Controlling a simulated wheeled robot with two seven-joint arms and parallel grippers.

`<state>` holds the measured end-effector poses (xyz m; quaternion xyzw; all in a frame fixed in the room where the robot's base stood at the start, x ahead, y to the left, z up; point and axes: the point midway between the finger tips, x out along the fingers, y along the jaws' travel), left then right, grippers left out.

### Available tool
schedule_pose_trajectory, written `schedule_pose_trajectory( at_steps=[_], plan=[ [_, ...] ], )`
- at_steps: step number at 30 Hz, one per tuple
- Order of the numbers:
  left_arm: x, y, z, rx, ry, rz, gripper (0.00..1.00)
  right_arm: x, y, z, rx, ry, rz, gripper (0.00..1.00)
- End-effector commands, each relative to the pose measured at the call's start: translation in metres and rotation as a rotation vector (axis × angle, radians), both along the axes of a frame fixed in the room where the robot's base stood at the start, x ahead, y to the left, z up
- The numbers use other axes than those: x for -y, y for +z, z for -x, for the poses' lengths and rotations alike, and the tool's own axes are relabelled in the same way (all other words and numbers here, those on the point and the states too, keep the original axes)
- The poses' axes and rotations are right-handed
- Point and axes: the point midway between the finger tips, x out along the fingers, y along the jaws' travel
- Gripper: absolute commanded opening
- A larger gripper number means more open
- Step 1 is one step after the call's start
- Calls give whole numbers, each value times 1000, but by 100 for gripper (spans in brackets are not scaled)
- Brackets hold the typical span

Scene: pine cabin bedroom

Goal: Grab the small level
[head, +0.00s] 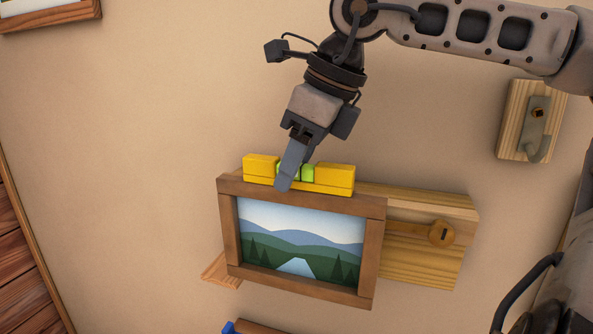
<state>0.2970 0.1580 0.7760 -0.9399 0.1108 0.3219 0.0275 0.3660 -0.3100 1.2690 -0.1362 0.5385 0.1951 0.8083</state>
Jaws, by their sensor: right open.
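The small level (334,180) is yellow with a green vial in its middle. It sits at the top edge of a wooden-framed picture (300,240) on the wall. My right gripper (284,186) comes down from above and is open at the level's middle. One finger shows in front of the level and hides part of the green vial. The other finger is hidden, so I cannot tell whether it is behind the level or whether the fingers touch it. My left gripper is not in view.
Behind the picture is a wooden board (430,265) with a round brass piece (442,233). A metal hook on a wooden plate (517,110) is on the wall at right. A blue-ended object (229,327) is at the bottom edge. The wall left of the picture is clear.

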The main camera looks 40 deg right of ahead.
Motion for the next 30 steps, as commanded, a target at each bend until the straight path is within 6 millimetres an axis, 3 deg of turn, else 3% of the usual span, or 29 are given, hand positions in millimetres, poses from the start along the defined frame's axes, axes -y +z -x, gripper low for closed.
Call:
schedule_pose_trajectory(
  at_steps=[3,8,22,26,30],
  plan=[
    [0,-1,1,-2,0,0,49,0,0,0,0,0,0,43],
    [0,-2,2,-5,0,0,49,0,0,0,0,0,0,0],
    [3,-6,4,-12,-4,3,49,0,9,0,1,-1,2,0],
    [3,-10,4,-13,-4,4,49,1,28,-1,3,-4,3,0],
    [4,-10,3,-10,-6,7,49,-16,60,18,6,0,5,0]
  ],
)
